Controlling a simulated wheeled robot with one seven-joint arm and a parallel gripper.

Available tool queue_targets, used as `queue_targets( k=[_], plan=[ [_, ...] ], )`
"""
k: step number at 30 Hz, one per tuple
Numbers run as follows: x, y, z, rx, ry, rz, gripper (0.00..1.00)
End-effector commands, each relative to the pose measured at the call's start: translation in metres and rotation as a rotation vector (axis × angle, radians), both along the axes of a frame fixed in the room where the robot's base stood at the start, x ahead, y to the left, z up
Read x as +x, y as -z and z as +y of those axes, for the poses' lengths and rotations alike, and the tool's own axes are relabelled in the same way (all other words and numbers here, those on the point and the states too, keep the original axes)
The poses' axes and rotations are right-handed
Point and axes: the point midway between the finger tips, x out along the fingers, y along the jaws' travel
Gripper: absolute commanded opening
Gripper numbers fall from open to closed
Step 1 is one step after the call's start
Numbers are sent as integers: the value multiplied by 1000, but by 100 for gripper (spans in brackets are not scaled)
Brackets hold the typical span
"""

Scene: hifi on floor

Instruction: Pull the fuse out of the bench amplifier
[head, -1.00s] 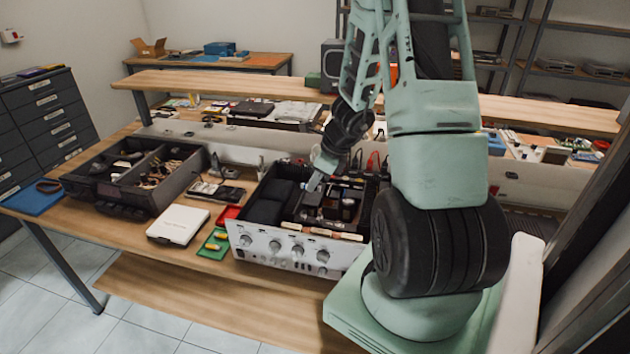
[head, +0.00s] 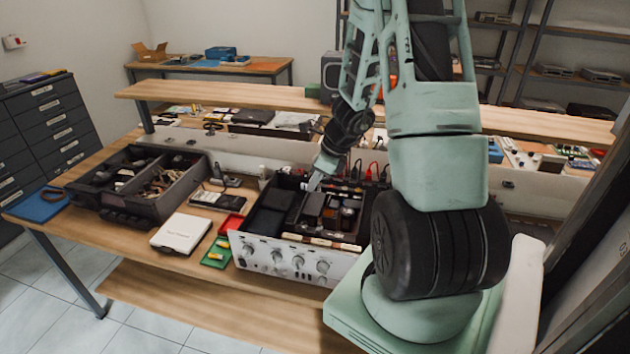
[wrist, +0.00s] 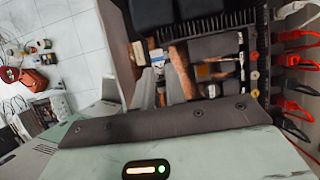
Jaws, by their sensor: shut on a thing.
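The bench amplifier (head: 262,254) stands on the bench with its top open and its silver knobbed front facing me. My gripper (head: 315,186) points down over its open interior, left of the centre parts. In the wrist view my two fingers (wrist: 159,70) are close together, shut on a small pale piece between their tips, which I take to be the fuse (wrist: 157,56). The piece is too small to make out well. In the head view it is not distinct, and I cannot tell whether it is clear of its holder.
A black divided bin (head: 170,195) is farther left. Red and black leads (wrist: 292,88) run behind the amplifier.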

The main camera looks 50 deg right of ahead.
Motion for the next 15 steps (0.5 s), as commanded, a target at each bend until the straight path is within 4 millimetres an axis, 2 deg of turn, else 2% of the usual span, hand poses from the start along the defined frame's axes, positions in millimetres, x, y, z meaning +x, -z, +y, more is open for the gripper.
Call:
queue_targets(
  k=[15],
  plan=[
    [0,-33,0,-1,0,1,0]
  ],
)
